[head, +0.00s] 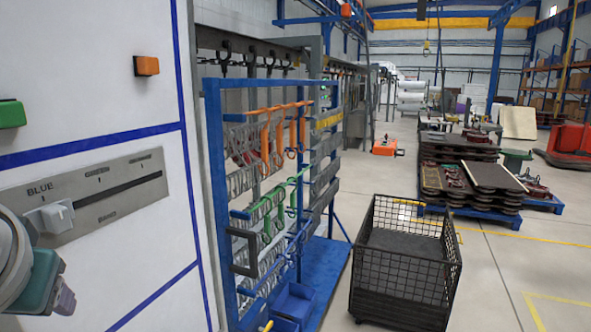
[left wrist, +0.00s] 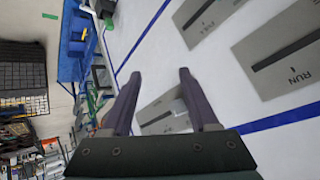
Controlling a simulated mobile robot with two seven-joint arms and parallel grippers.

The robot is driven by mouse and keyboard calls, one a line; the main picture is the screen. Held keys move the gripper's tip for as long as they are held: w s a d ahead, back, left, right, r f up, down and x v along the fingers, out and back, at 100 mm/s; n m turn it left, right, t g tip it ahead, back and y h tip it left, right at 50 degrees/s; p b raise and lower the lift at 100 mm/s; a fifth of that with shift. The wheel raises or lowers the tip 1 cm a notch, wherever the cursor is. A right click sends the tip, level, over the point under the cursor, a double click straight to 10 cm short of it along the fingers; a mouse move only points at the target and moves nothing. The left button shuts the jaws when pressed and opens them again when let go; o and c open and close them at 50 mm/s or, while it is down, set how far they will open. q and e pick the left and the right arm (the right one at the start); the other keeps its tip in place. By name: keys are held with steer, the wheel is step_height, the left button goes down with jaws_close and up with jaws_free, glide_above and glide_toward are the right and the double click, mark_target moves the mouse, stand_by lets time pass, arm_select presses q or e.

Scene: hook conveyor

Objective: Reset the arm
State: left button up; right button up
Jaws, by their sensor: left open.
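My left gripper (left wrist: 159,78) is open in the left wrist view, with its two purple fingers apart and nothing held between them. The white panel (left wrist: 150,50) fills the space beyond the fingers. My left arm comes in at the lower left of the head view, where part of the left gripper (head: 62,300) shows below a grey slider plate (head: 120,188) labelled BLUE. The plate's pale knob (head: 48,216) sits at the left end of its slot. My right gripper is in neither view.
The panel carries an orange button (head: 146,66) and a green button (head: 11,113). A blue rack (head: 212,150) with hanging hooks stands right of the panel. A black mesh cart (head: 405,265) stands on the floor. Open floor lies farther right.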

arm_select(q)
steer(key=s+d+f+m+g+h, duration=0.25)
steer(key=s+f, duration=0.25)
steer(key=s, duration=0.4)
steer(key=s+d+f+m+g+h, duration=0.1)
steer(key=s+d+f+m+h, duration=0.25)
steer(key=s, duration=0.65)
step_height(320, 180, up, 20)
steer(key=n+p, duration=0.1)
steer(key=p, duration=2)
steer(key=shift+w+d+r, duration=0.2)
steer(key=shift+w+d, duration=0.05)
steer(key=shift+d, duration=0.15)
steer(key=shift+f, duration=0.1)
